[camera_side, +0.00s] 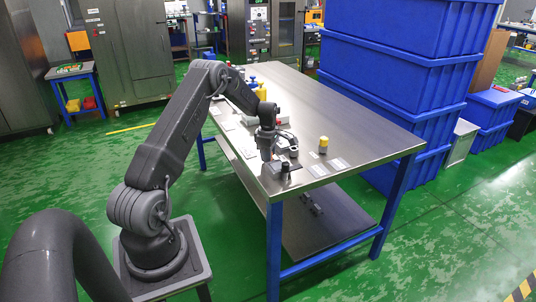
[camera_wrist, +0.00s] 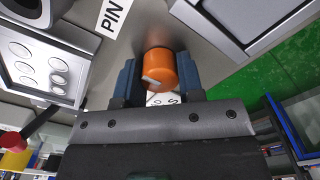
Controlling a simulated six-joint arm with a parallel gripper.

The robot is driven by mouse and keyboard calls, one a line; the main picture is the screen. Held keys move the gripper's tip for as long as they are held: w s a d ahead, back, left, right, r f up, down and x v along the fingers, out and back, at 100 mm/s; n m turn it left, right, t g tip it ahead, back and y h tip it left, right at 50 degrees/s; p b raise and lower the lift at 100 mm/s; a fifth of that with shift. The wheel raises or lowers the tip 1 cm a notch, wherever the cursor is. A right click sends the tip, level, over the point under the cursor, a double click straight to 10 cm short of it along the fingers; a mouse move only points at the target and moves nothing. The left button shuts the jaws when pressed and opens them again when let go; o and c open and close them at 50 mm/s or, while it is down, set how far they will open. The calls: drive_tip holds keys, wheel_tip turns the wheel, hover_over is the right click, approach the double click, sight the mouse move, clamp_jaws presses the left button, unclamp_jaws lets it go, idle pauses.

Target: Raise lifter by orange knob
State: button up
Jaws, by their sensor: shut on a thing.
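The orange knob (camera_wrist: 160,68) is in the upper middle of the wrist view, between the two dark blue fingers of my gripper (camera_wrist: 158,80). The fingers are shut on its sides. Below the knob, part of a white label with dark letters shows; most of it is hidden by my gripper. In the side view my gripper (camera_side: 268,150) is low over the near left end of the metal table (camera_side: 350,130). The orange knob cannot be made out there, and I cannot tell which small part there is the lifter.
A yellow-topped grey cylinder (camera_side: 323,145) stands on the table to the right of my gripper. In the wrist view, a panel with several round recesses (camera_wrist: 40,68) lies left, a "PIN" label (camera_wrist: 113,16) above, and a grey frame (camera_wrist: 245,25) right.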

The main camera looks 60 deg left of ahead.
drive_tip(key=m, duration=0.4)
drive_tip(key=shift+m, duration=0.3)
drive_tip(key=m, duration=1.5)
idle(0.5)
drive_tip(key=o, duration=0.9)
